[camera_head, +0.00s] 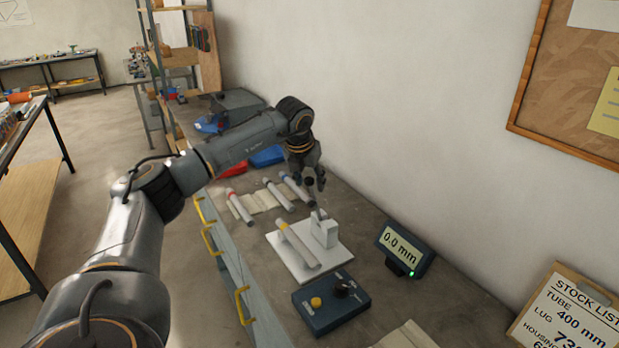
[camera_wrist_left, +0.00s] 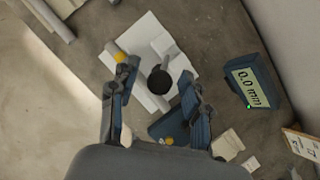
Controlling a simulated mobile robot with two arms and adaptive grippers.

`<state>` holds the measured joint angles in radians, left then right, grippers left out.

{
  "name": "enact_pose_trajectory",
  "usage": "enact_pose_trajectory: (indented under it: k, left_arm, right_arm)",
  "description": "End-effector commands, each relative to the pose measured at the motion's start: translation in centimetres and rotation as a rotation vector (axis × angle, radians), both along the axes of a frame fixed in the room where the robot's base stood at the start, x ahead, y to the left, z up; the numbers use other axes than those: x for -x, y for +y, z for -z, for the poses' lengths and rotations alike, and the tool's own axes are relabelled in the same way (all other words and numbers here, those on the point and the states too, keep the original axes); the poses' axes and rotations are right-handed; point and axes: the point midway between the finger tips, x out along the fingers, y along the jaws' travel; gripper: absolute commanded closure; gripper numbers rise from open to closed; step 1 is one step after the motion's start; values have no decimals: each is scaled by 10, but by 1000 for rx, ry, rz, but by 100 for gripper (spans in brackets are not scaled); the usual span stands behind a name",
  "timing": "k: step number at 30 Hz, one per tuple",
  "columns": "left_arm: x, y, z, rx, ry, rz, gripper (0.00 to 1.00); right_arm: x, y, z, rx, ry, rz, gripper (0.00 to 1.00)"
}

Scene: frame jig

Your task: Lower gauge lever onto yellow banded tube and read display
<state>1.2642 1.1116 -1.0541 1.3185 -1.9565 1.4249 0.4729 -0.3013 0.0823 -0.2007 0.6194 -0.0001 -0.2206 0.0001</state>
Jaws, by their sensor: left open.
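The yellow banded tube (camera_head: 300,246) lies on a white plate (camera_head: 339,254). Its yellow band also shows in the left wrist view (camera_wrist_left: 120,57). A white gauge block (camera_head: 325,231) stands on the plate beside the tube, with its lever (camera_head: 317,214) tilted up. In the left wrist view a round black knob (camera_wrist_left: 158,79) shows between the fingers of my left gripper (camera_wrist_left: 159,74). The gripper also shows in the head view (camera_head: 309,181); it is open above the gauge. Contact with the knob cannot be told. The display (camera_head: 402,246) reads 0.0 mm, with a green light. My right gripper is out of view.
A blue control box (camera_head: 318,315) with a yellow button and black knob sits in front of the plate. Several banded tubes (camera_head: 240,206) lie beyond it, near red and blue bins (camera_head: 267,156). A clipboard (camera_head: 567,316) stands at the right. The wall borders the bench.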

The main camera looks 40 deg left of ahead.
Motion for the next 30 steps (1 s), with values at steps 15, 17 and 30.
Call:
enact_pose_trajectory:
  k: [15, 17, 30]
  left_arm:
    - [-2, 1, 6, 0, -1, 0, 79]
    - [-2, 1, 6, 0, -1, 0, 91]
    - [-8, 2, 10, 9, -33, 0, 91]
  right_arm:
    - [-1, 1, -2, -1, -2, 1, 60]
    - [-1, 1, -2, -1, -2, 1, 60]
    - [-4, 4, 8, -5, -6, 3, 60]
